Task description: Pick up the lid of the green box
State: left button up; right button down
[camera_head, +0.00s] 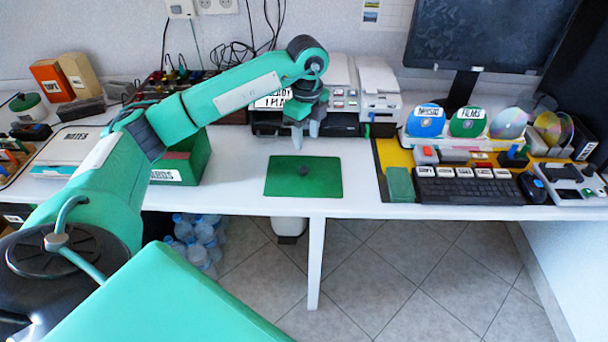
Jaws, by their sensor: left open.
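The green box (195,155) with a white label stands on the table left of centre, partly hidden behind my left arm. Its top looks open, with something reddish inside. A flat green rectangular panel with a small dark grey knob, which looks like its lid (325,182), lies on the table at the centre, near the front edge. My left gripper (305,134) is open and empty, its fingers pointing down. In the picture it shows just beyond the lid's back edge, apart from the knob. My right gripper is not in view.
A machine (378,95) stands behind the gripper. At the right are a keyboard (468,190), upright discs (508,123) and a monitor (490,35). A small dark green block (400,184) sits left of the keyboard. The white table (235,170) is bare around the lid.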

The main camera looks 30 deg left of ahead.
pick_arm(q)
send_over(303, 168)
jog(key=f, duration=0.4)
jog(key=d+f, duration=0.1)
jog(key=f, duration=0.3)
jog(key=a+f, duration=0.1)
jog(key=f, duration=0.2)
jog(key=shift+f, duration=0.1)
grip_shut()
